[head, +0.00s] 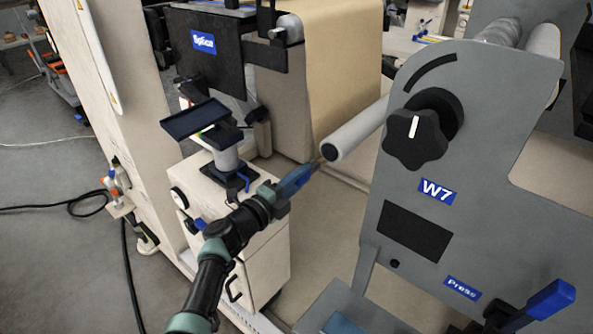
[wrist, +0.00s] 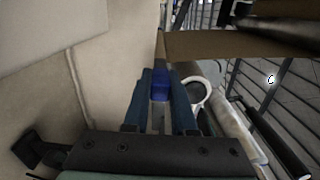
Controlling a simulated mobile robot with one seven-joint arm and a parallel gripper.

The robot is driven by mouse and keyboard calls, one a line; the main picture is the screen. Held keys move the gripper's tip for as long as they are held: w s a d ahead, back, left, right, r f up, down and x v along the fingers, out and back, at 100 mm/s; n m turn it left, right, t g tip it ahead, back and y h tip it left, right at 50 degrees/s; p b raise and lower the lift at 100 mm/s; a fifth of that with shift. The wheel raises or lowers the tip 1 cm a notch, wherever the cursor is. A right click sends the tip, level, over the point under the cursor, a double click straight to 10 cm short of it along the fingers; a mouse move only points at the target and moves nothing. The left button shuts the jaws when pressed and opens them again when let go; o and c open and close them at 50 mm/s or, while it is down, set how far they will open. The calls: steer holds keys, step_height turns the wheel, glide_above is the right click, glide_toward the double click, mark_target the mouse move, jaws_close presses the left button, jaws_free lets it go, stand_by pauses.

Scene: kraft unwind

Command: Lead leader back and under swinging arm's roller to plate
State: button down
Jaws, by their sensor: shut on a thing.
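The kraft leader (head: 340,70) hangs as a wide brown sheet at the upper middle of the head view; its lower end is hard to make out. My gripper (head: 313,167) is beside the near end of a pale roller (head: 358,130) with a dark end cap. In the wrist view my gripper (wrist: 161,98) is shut on a small blue piece (wrist: 160,87), with a brown sheet, likely the leader (wrist: 235,44), just beyond the fingertips. Whether the blue piece joins the sheet is unclear. A black plate (head: 225,72) with a blue Splice label stands at upper left.
A grey side panel (head: 465,150) marked W7 with a black knob (head: 415,138) fills the right. A white cabinet (head: 262,262) with a dark tray-topped stand (head: 205,120) stands left of my gripper. A blue-handled lever (head: 548,300) is at lower right. Open floor (head: 50,250) lies left.

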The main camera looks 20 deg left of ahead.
steer(key=shift+r, duration=0.1)
steer(key=shift+d+r+p, duration=0.1)
steer(key=shift+d+p, duration=0.1)
steer(key=shift+p, duration=0.15)
steer(key=s+d+p, duration=0.2)
steer(key=d+p, duration=0.4)
steer(key=d, duration=0.1)
steer(key=shift+s+d, duration=0.15)
steer(key=shift+d, duration=0.2)
steer(key=d+r+p, duration=0.1)
steer(key=p, duration=0.1)
steer(key=r+p, duration=0.1)
steer(key=p, duration=0.1)
steer(key=d+r+p, duration=0.1)
steer(key=r+p, duration=0.1)
steer(key=shift+s+d, duration=0.3)
steer(key=shift+s, duration=0.1)
